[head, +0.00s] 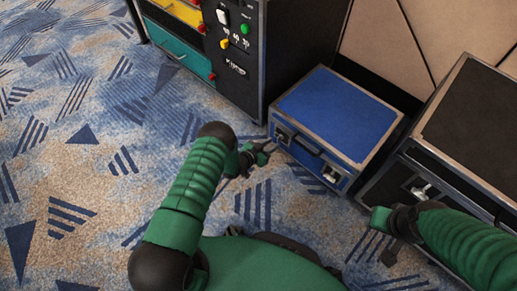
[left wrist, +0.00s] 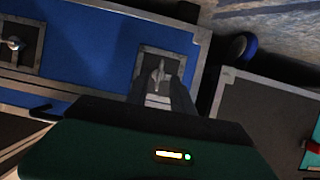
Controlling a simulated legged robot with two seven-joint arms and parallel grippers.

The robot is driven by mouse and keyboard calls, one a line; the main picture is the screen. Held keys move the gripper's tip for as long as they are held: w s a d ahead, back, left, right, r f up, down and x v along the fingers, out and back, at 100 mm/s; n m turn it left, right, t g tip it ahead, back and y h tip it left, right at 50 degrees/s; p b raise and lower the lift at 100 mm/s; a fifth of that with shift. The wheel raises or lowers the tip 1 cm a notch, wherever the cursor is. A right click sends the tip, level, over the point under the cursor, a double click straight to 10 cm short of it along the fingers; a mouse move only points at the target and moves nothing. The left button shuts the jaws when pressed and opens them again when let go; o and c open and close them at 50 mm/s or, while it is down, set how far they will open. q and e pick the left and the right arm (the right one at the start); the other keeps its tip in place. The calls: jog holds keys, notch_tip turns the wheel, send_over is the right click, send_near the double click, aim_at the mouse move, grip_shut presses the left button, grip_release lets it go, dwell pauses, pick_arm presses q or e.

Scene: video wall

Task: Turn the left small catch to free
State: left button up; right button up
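The left small catch (head: 282,134) is a metal piece on a pale plate at the left of the blue case's front (head: 308,155). In the left wrist view this catch (left wrist: 159,76) shows just beyond my fingers, its lever pointing along the plate. My left gripper (head: 267,148) is open in front of it, with nothing between the fingers; I cannot tell whether it touches. The right catch (head: 332,174) is on the same front and also shows in the left wrist view (left wrist: 14,43). My right gripper (head: 383,238) is near the black case; its fingers are unclear.
A black case (head: 470,115) with a metal latch (head: 421,190) stands at the right. A dark rack (head: 232,85) with yellow and teal drawers stands at the left. A black handle (head: 306,145) lies between the two catches. Patterned carpet is free at the left.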

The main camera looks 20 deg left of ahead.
pick_arm(q)
jog(key=p+v, duration=0.5)
jog(key=v, duration=0.8)
jog(key=shift+p, duration=0.4)
jog(key=shift+s+a+f, duration=0.1)
